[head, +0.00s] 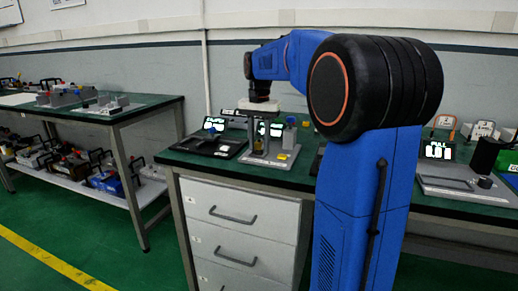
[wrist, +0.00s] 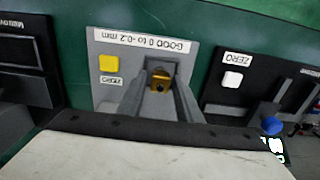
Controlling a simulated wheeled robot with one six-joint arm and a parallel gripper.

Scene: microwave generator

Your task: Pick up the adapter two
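A brass-coloured piece (wrist: 160,80) shows in the wrist view at a grey gauge station. I cannot read a label on it, so I cannot tell whether it is adapter two. My gripper (wrist: 163,88) points down at the piece, with one grey finger on each side of it. The fingers look apart, and I cannot tell whether they touch the piece. In the head view my gripper (head: 259,127) is over the station on the green bench, small and partly unclear. The lower part of the piece is hidden.
The station plate (wrist: 106,47) has a yellow button (wrist: 109,65) and a "GOOD 0 to -0.2 mm" label. A black station with a white ZERO button (wrist: 232,80) stands to its right. A second bench (head: 150,105) is at the left in the head view, with green floor between.

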